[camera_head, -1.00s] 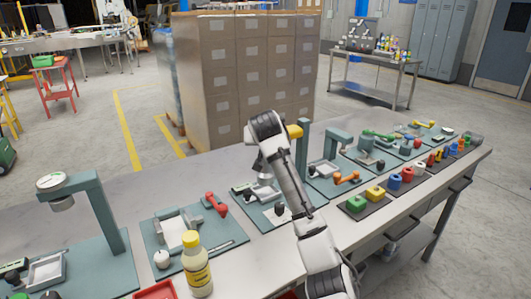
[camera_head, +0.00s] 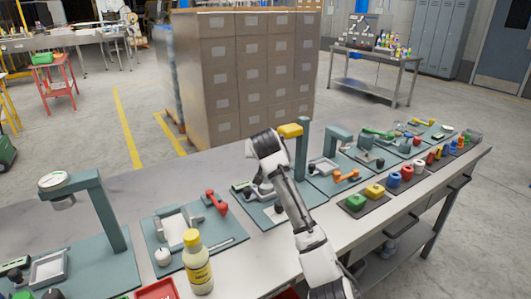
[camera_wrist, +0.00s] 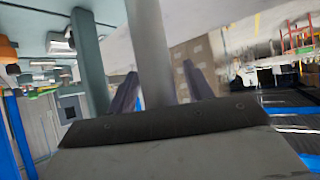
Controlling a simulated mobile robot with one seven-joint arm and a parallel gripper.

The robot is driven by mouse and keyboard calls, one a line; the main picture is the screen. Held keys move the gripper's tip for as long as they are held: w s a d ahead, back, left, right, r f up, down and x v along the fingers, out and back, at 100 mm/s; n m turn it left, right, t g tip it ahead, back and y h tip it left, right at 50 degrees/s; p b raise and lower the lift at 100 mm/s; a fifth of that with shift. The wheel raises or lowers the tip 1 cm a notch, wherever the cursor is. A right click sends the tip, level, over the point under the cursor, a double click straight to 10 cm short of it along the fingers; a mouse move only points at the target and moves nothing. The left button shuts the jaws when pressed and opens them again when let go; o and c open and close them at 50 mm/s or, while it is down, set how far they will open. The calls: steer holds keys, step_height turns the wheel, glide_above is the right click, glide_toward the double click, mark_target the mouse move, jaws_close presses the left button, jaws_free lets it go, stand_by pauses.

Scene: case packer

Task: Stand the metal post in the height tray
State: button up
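The metal post (camera_wrist: 150,45) is a smooth pale grey cylinder. In the wrist view it stands between the two fingers of my gripper (camera_wrist: 160,82), and its lower end is hidden behind the gripper body. In the head view my gripper (camera_head: 262,188) is low over the middle teal station, partly covered by my arm; the post cannot be made out there. Shallow grey trays show on the far-left gauge station (camera_head: 48,268) and on the station right of my arm (camera_head: 322,168); I cannot tell which is the height tray.
A teal column with a yellow head (camera_head: 290,130) stands close beside my gripper. A yellow-capped bottle (camera_head: 197,268) and a red bin (camera_head: 157,290) are at the front left. A dial gauge stand (camera_head: 100,215) is further left. Coloured blocks (camera_head: 374,190) line the right front edge.

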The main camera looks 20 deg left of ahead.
steer(key=b+v, duration=0.3)
steer(key=v, duration=0.9)
steer(key=shift+r, duration=0.15)
stand_by(1.0)
